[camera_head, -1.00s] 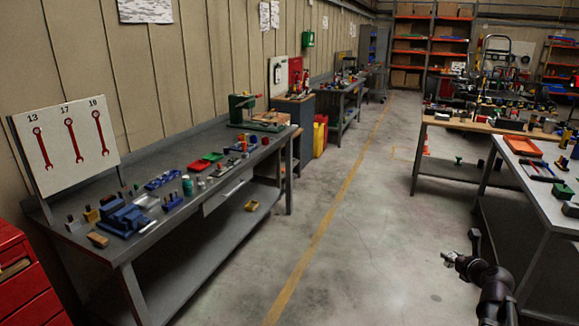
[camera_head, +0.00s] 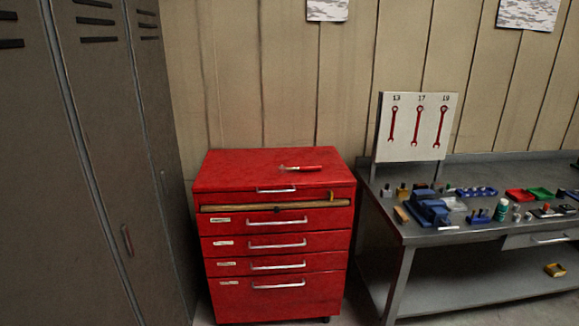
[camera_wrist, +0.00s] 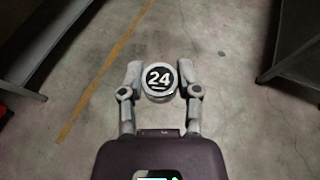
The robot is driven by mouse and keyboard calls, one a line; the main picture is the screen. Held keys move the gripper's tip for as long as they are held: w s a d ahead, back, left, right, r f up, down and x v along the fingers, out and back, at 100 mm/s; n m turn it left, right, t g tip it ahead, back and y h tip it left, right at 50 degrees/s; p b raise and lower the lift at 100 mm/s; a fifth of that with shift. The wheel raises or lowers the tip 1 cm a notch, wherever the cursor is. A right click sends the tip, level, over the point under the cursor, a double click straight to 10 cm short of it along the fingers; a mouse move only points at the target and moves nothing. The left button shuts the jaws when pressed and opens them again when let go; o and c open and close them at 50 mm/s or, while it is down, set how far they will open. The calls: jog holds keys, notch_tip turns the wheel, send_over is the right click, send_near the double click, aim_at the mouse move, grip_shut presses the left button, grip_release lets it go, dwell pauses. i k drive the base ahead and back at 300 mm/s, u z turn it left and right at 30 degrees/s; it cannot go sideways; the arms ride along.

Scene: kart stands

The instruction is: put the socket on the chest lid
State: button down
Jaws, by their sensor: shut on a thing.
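My gripper (camera_wrist: 160,82) is shut on a round silver socket (camera_wrist: 160,96) with a black face marked 24, in the wrist view. The socket is between the two fingers, held above the bare floor. My gripper is not in the head view now. The red chest (camera_head: 277,270) stands in the middle of the head view, between the lockers and the workbench. Its flat red lid (camera_head: 235,172) is on top. A red-handled tool (camera_head: 300,168) lies on the lid. The front and left of the lid are bare.
Grey lockers (camera_head: 85,160) stand on the left. A grey workbench (camera_head: 425,235) with a blue vise (camera_head: 430,210) and several small items stands close to the chest's right side. A wrench board (camera_head: 417,127) stands at its back.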

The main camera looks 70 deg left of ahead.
aim_at(244, 172)
jog(key=k, duration=0.15)
jog(key=u, duration=2.95)
jog(key=i, duration=1.15)
jog(key=u, duration=0.05)
